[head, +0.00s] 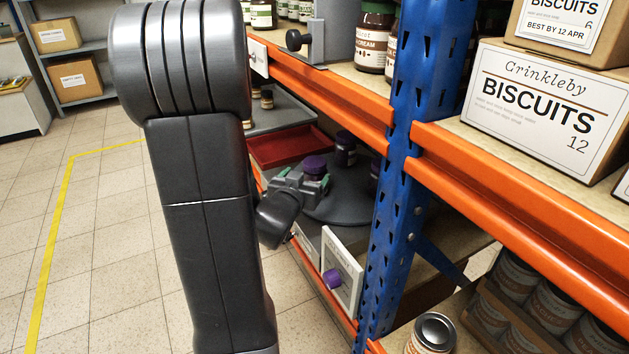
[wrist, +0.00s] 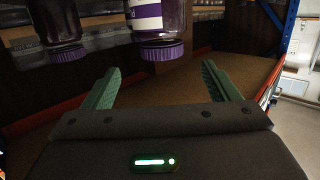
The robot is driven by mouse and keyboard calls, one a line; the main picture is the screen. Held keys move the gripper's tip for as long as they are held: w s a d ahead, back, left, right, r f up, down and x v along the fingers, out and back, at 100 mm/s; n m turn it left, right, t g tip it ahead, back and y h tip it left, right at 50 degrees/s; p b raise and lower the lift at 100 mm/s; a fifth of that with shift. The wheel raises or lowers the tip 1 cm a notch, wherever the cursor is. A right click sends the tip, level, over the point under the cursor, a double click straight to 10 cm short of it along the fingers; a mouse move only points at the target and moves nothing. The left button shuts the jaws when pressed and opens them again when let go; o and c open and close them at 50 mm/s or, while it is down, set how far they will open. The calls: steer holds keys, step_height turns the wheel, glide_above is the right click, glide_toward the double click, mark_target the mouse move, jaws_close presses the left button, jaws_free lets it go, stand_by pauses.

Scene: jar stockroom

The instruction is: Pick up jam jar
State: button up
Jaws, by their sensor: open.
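Jam jars with purple lids stand on a dark grey round turntable (head: 340,207) on the lower shelf. The nearest jam jar (head: 315,167) is at my gripper (head: 301,179); another jar (head: 345,143) stands behind it, and a third is partly hidden by the blue post. In the wrist view, which looks upside down, my gripper (wrist: 162,68) is open, its green fingers spread to either side of one jar's purple lid (wrist: 162,51). That jar seems just beyond the fingertips; I cannot tell if they touch. A second jar (wrist: 64,52) is to the left.
A blue rack post (head: 400,150) and orange beams (head: 340,100) stand close on the right. A red tray (head: 290,147) lies behind the turntable. Open tiled floor (head: 100,220) is at left.

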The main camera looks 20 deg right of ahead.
mark_target(318, 158)
steer(key=b+x, duration=0.1)
steer(key=x, duration=0.4)
steer(key=b+x, duration=0.1)
steer(key=x, duration=0.4)
steer(key=shift+w+d+r, duration=0.1)
steer(key=shift+w+r, duration=0.05)
steer(key=shift+w, duration=0.25)
steer(key=shift+c, duration=0.4)
steer(key=c, duration=1.6)
step_height(318, 158, up, 10)
steer(key=p, duration=0.5)
steer(key=shift+r, duration=0.1)
